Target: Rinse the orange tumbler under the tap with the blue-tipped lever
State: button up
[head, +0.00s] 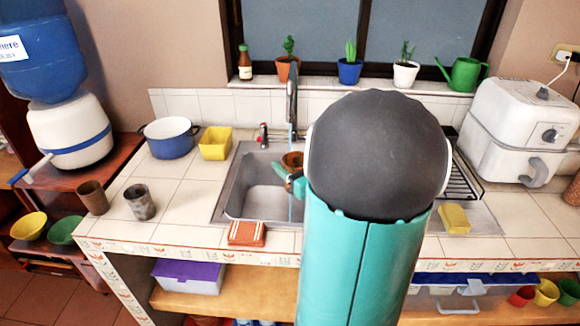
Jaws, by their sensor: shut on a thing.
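The orange tumbler (292,160) is held over the sink (262,203), in front of the tap (291,100). My gripper (285,176) has its teal fingers shut on it. My arm hides part of the tumbler and the right side of the sink. A thin pale blue streak, which looks like running water, shows at the spout and again below the tumbler. Whether it enters the tumbler is unclear. A red-tipped lever (263,134) stands left of the tap. I cannot make out a blue-tipped lever; my arm covers the area right of the tap.
A blue pot (171,138), a yellow container (215,143) and two dark cups (140,202) stand left of the sink. An orange cloth (246,233) lies at its front edge. A yellow sponge (454,218) and white appliance (518,125) are right. Potted plants line the sill.

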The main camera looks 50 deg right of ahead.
jog(key=w+d+f, duration=0.2)
jog(key=w+d, duration=0.4)
jog(key=d, duration=0.2)
jog(key=shift+w+d, duration=0.2)
jog(key=shift+w, duration=0.1)
dwell(0.3)
dwell(0.3)
